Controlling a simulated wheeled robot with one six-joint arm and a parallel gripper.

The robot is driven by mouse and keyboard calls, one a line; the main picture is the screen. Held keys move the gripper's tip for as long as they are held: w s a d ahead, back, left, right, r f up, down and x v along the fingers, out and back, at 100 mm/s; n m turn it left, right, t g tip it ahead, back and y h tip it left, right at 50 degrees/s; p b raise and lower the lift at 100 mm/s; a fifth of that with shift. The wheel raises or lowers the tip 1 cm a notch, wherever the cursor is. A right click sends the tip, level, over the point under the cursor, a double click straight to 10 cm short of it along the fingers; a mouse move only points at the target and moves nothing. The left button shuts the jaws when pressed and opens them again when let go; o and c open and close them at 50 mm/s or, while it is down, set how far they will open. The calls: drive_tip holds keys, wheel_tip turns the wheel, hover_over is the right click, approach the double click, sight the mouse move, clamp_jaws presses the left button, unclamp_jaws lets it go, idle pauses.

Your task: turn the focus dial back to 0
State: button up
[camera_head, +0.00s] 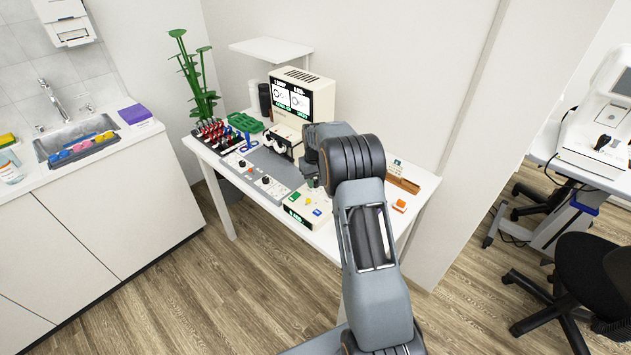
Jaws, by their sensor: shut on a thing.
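A grey control panel (278,168) lies on the white table, with small dark knobs such as the left knob (242,163) and the middle knob (265,180). Labels are too small to read, so I cannot tell which is the focus dial by its marking. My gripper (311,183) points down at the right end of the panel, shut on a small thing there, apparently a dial. My wrist and fingers hide most of it, and its setting cannot be seen. A cream monitor (318,80) behind shows two round gauges and green text too small to read.
A white box with coloured buttons (307,207) stands just in front of my gripper. A binocular eyepiece unit (284,138) is close behind left. A rack of red-topped items (217,133), a green tray (245,122) and a wooden tray (404,183) also stand on the table.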

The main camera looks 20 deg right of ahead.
sight(315, 181)
drive_tip(key=m, duration=0.5)
drive_tip(key=shift+m, duration=0.3)
drive_tip(key=m, duration=0.4)
drive_tip(key=shift+m, duration=0.4)
drive_tip(key=shift+r+m, duration=0.1)
drive_tip(key=shift+m, duration=0.2)
drive_tip(key=o, duration=0.9)
drive_tip(key=shift+o, duration=0.2)
wheel_tip(315, 181, up, 14)
idle(0.3)
